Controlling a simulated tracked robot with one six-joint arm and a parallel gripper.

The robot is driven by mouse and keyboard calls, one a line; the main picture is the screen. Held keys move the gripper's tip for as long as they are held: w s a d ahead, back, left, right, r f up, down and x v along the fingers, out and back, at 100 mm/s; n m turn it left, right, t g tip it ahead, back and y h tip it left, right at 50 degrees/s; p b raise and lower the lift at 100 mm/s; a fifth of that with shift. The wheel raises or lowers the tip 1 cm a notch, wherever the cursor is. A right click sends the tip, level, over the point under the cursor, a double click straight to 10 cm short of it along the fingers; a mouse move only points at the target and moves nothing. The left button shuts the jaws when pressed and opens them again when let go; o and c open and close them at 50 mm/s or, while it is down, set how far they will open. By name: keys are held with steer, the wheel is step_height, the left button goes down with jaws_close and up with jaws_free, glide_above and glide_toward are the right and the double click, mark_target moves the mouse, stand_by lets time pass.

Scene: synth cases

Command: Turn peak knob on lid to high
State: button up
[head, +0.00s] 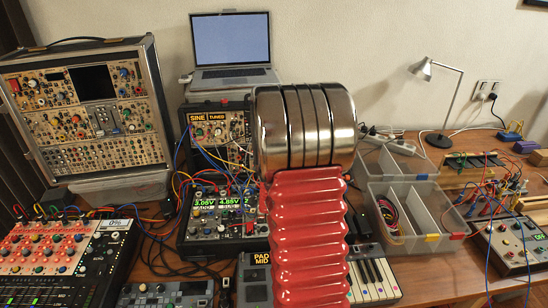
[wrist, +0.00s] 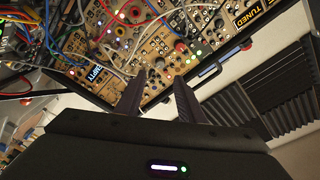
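The upright black case panel (head: 208,143) with "SINE" and "TUNED" displays stands behind my arm in the head view. A similar panel (wrist: 160,50) with a "TUNED" display (wrist: 251,12) shows tilted in the wrist view. It carries many small knobs, including a red knob (wrist: 181,47), among patch cables. I cannot read a peak label or tell which knob it is. My gripper (wrist: 158,80) is open, its two dark fingers apart with nothing seen between them, pointing at the panel's lower edge. Whether they touch it is unclear. In the head view my arm hides the gripper.
A large modular case (head: 88,115) stands at the left, with a mixer (head: 58,255) in front. A laptop (head: 232,45) sits behind. Clear plastic boxes (head: 410,215) and a lamp (head: 441,95) are at the right. Loose patch cables (wrist: 105,30) cross the panel.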

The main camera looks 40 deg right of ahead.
steer(key=v, duration=0.3)
stand_by(0.6)
steer(key=a+r+n+g+y, duration=0.3)
steer(key=a+n+y, duration=0.75)
steer(key=a, duration=1.45)
steer(key=s+a+r+n+g+y, duration=0.1)
steer(key=s+a+n+g, duration=0.1)
steer(key=s+a+n, duration=0.2)
steer(key=s+a+n+g+y, duration=0.1)
steer(key=s+a+n, duration=0.4)
steer(key=s+a, duration=0.6)
steer(key=s+g, duration=0.1)
steer(key=s, duration=0.3)
steer(key=shift+s+r, duration=0.35)
steer(key=shift+s, duration=0.05)
